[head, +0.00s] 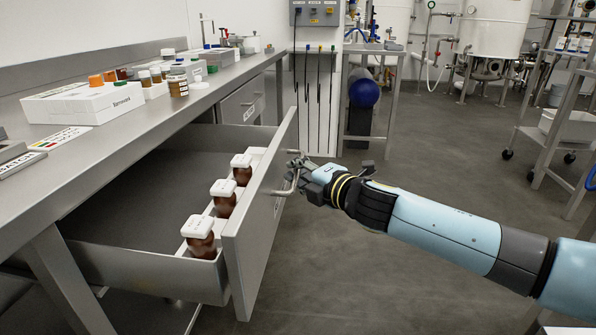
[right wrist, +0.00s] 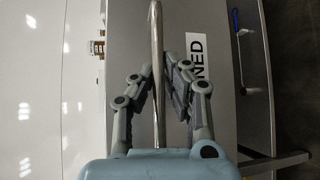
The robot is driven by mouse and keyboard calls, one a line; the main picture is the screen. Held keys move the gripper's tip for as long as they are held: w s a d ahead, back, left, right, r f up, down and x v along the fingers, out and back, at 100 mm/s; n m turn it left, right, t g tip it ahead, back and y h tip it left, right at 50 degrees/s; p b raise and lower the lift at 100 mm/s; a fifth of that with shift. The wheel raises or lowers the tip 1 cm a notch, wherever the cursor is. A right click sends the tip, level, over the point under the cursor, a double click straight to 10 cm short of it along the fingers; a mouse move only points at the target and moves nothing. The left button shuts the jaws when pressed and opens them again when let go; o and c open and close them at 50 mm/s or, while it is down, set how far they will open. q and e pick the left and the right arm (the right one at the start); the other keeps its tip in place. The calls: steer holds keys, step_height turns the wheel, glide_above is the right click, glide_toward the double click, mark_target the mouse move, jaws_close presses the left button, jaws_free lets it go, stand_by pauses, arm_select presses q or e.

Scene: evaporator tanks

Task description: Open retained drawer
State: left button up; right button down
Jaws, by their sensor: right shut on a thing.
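The drawer (head: 130,205) under the steel bench stands pulled out in the head view. Along its front it holds several brown bottles with white caps (head: 222,187) in a white rack. My right gripper (head: 296,176) is at the bar handle (head: 287,187) on the drawer front (head: 262,225). In the right wrist view the handle (right wrist: 157,60) runs between the fingers (right wrist: 158,88), and a label ending in "NED" (right wrist: 197,55) shows on the drawer front. The right gripper is shut on the handle. My left gripper is not in view.
A second drawer (head: 243,100) farther back is closed. A wheeled cart (head: 565,120) stands at right. The floor (head: 420,150) between is clear.

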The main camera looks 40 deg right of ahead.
steer(key=shift+w+r, duration=0.15)
steer(key=shift+r, duration=0.1)
steer(key=c, duration=1.9)
jaws_free()
steer(key=o, duration=0.5)
steer(key=shift+f, duration=0.1)
steer(key=shift+s, duration=0.25)
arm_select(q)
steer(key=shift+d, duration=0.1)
arm_select(e)
steer(key=s, duration=0.3)
steer(key=s+r, duration=0.1)
steer(key=s, duration=0.3)
steer(key=s+a, duration=0.1)
steer(key=s, duration=0.3)
steer(key=shift+s+r, duration=0.25)
steer(key=shift+r, duration=0.1)
